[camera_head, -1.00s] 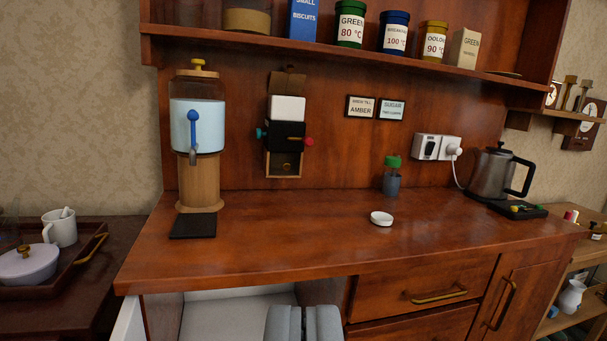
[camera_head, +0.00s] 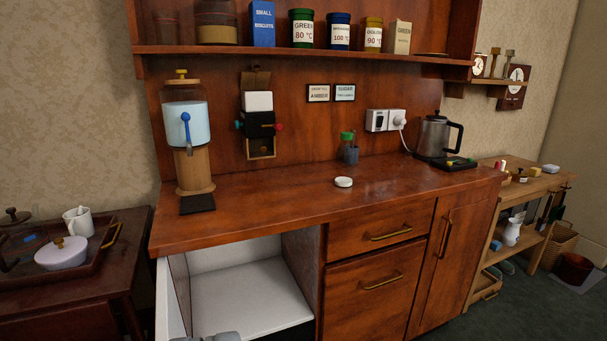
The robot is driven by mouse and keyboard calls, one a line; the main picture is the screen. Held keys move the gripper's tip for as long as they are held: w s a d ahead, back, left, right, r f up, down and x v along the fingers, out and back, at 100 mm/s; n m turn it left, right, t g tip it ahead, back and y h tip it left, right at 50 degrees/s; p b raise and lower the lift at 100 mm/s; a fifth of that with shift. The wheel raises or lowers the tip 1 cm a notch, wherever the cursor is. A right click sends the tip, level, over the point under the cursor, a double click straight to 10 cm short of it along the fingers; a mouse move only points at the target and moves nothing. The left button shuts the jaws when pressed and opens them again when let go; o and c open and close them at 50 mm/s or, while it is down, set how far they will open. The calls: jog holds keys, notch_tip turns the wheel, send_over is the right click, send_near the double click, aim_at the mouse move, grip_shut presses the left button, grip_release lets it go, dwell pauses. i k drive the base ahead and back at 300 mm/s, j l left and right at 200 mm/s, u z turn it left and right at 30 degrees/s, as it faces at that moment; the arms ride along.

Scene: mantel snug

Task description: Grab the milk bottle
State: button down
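I see no thing that I can clearly tell as a milk bottle. A white jug-like vessel (camera_head: 511,232) stands on the lower shelf of the wooden side table at the right; I cannot tell what it holds. The open white-lined compartment (camera_head: 250,292) under the counter looks empty in its visible part; its near left part is partly hidden. My gripper (camera_head: 208,337) shows only as grey tips at the bottom edge, in front of that compartment. The tips look close together, with nothing visible between them.
The compartment's white door (camera_head: 168,300) stands open at the left. The wooden counter (camera_head: 270,208) bears a dispenser (camera_head: 187,125), a white lid (camera_head: 343,182), a green-capped jar (camera_head: 348,150) and a kettle (camera_head: 433,135). A tray table stands at the left.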

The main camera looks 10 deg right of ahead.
aim_at(345, 154)
jog(key=i+l+u, duration=0.15)
jog(key=i+l, duration=0.4)
jog(key=i+l+u, duration=0.15)
jog(key=i+l, duration=0.4)
jog(key=l, duration=0.2)
